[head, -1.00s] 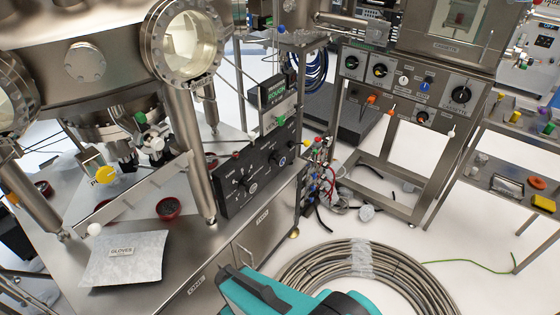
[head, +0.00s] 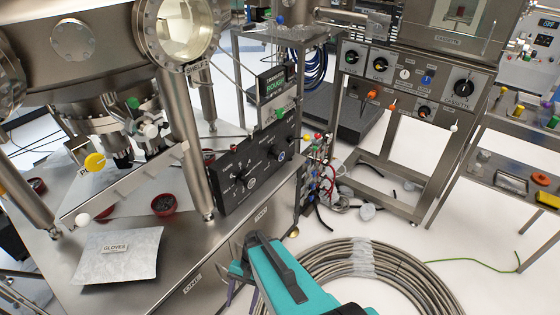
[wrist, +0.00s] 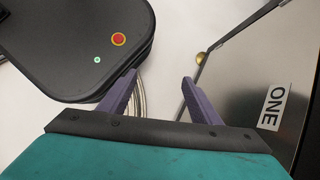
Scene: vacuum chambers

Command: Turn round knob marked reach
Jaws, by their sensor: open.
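I cannot make out a label reading "reach" on any knob. A black control panel (head: 257,165) on the steel cabinet carries several small knobs, their lettering too small to read. A steel panel at the back right has several round black knobs, among them a large one marked CASSETTE (head: 464,88). My gripper (wrist: 160,77) is open and empty, its two purple fingers apart. In the head view it is low, in front of the cabinet, partly hidden by my teal wrist, and away from both panels.
A coil of metal hose (head: 385,275) lies on the floor right of my arm. A gloves packet (head: 117,262) lies on the cabinet top. Cables hang beside the black panel (head: 318,180). A side table with small items (head: 500,195) stands at right.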

